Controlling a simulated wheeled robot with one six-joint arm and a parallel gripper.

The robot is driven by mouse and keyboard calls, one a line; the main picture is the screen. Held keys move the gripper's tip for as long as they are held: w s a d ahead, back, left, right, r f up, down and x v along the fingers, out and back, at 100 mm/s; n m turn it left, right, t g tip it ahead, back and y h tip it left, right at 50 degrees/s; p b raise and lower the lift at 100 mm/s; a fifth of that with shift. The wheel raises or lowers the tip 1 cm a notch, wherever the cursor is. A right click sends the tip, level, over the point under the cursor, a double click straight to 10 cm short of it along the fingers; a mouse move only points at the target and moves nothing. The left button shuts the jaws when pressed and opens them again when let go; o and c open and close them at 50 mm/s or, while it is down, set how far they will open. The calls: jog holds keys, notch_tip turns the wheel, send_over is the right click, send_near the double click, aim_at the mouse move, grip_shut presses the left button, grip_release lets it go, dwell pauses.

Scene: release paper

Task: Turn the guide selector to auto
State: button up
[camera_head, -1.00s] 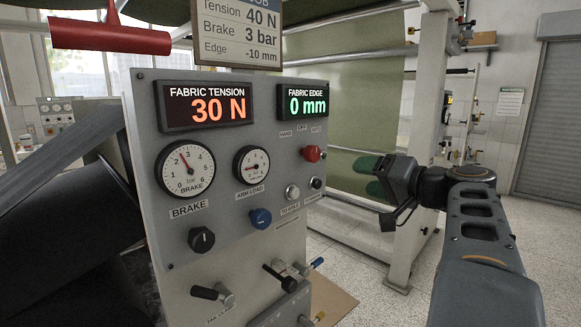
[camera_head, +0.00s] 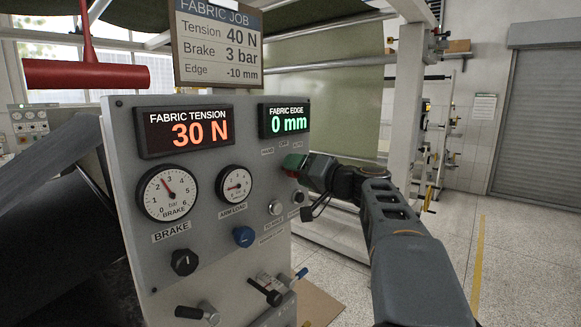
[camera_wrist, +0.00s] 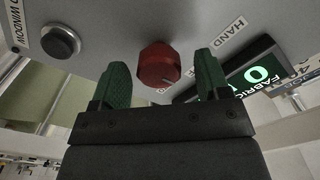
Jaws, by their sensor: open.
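The guide selector is a red faceted knob (camera_wrist: 158,64) on the grey panel. In the wrist view it sits between and just beyond the two green fingertips of my gripper (camera_wrist: 164,78), which are spread apart with nothing held. In the head view my gripper (camera_head: 297,165) is at the right edge of the control panel (camera_head: 215,265), and the knob (camera_head: 290,173) is mostly hidden behind the green fingers.
The fabric edge display (camera_head: 286,120) reads 0 mm and the tension display (camera_head: 185,131) reads 30 N. A job sign (camera_head: 218,45) lists edge -10 mm. A black button (camera_wrist: 61,41) is near the knob. Blue (camera_head: 243,237) and black (camera_head: 184,262) knobs sit lower. Floor at right is clear.

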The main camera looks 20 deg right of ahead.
jog(key=shift+w+a, duration=0.3)
jog(key=shift+w, duration=0.35)
jog(key=shift+c, duration=0.5)
